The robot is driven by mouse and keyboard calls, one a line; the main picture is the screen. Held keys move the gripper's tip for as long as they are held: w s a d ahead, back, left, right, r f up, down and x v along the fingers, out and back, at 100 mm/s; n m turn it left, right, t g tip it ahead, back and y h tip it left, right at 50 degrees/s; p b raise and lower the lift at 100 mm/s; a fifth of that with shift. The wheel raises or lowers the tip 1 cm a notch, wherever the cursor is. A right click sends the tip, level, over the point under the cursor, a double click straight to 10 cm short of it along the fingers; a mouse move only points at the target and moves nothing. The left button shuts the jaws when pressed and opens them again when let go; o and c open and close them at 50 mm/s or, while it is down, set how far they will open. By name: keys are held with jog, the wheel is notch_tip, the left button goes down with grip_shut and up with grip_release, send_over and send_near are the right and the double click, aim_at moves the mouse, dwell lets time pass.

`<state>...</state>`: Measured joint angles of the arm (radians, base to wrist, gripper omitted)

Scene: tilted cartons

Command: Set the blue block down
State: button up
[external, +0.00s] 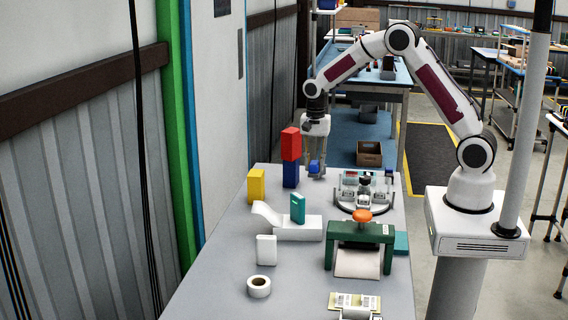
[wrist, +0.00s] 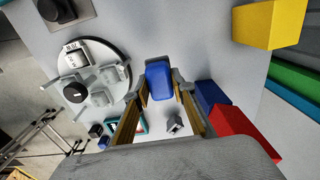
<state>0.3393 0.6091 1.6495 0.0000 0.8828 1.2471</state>
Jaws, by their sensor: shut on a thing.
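A small blue block (external: 315,167) is between the fingertips of my gripper (external: 316,172) near the table's far end. In the wrist view the blue block (wrist: 160,80) sits between both fingers of my gripper (wrist: 161,88), which are shut on it. It is low over the grey table (external: 225,240); I cannot tell whether it touches the surface.
A red block (external: 291,143) stands on a larger blue block (external: 291,174) just left of my gripper. A yellow block (external: 256,186) stands further left. A round grey fixture (external: 362,190) is to the right. A green press (external: 358,234) and white cartons (external: 298,228) are nearer.

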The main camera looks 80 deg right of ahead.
jog(key=shift+n, duration=0.3)
jog(key=shift+w+n, duration=0.15)
jog(key=shift+n, duration=0.35)
jog(key=shift+f+n, duration=0.25)
jog(key=shift+n, duration=0.45)
jog(key=shift+s+a+f+n, duration=0.15)
jog(key=shift+s+f+n, duration=0.25)
jog(key=shift+n, duration=0.5)
jog(key=shift+s+a+f+n, duration=0.2)
jog(key=shift+s+a+n, duration=0.25)
jog(key=shift+n, duration=0.45)
jog(key=s+a+n, duration=0.3)
jog(key=a+n, duration=0.2)
jog(key=a, duration=0.3)
jog(key=s+a+n, duration=0.4)
jog(key=a+n, duration=0.2)
jog(key=a, duration=0.2)
jog(key=shift+s+a+f+n, duration=0.15)
jog(key=shift+a+n, duration=0.15)
jog(key=shift+a, duration=0.1)
